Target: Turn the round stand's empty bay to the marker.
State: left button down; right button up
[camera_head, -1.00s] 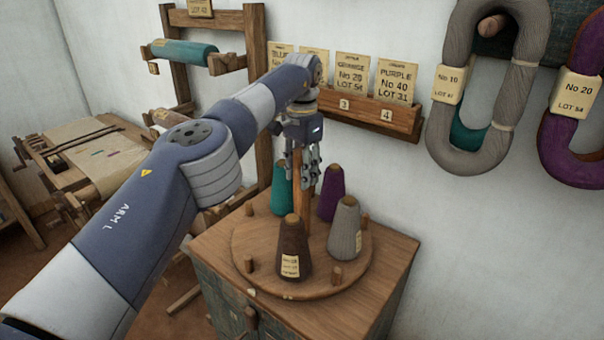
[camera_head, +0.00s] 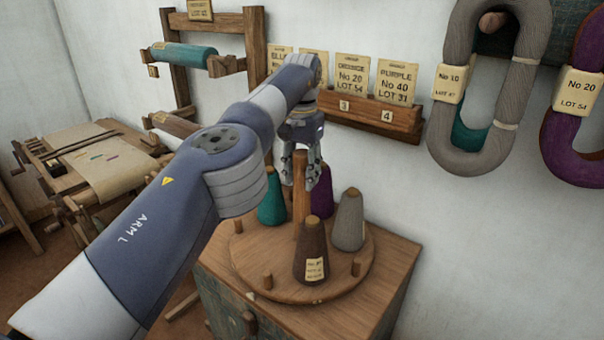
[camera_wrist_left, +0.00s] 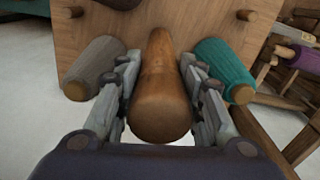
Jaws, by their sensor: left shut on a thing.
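The round stand (camera_head: 285,288) is a wooden disc on a cabinet, with short rim pegs and an upright centre post (camera_head: 300,210). It carries a teal cone (camera_head: 270,204), a purple cone (camera_head: 320,203), a grey cone (camera_head: 349,222) and a brown cone (camera_head: 311,252). The empty bay (camera_head: 252,252) is at the front left, between two pegs. A small pale spot (camera_head: 251,296) on the cabinet top near there may be the marker. My left gripper (camera_head: 302,182) points down, shut on the post top, which the left wrist view shows between its fingers (camera_wrist_left: 160,100). My right gripper is out of view.
The cabinet top (camera_head: 392,262) is bare right of the disc. Behind it, a wall rack (camera_head: 375,118) holds labelled cards. Grey (camera_head: 450,150) and purple (camera_head: 560,165) yarn hanks hang at the right. A wooden frame and a low loom (camera_head: 95,165) stand at the left.

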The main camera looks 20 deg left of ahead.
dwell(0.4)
pick_arm(q)
jog(key=c, duration=1.1)
grip_release()
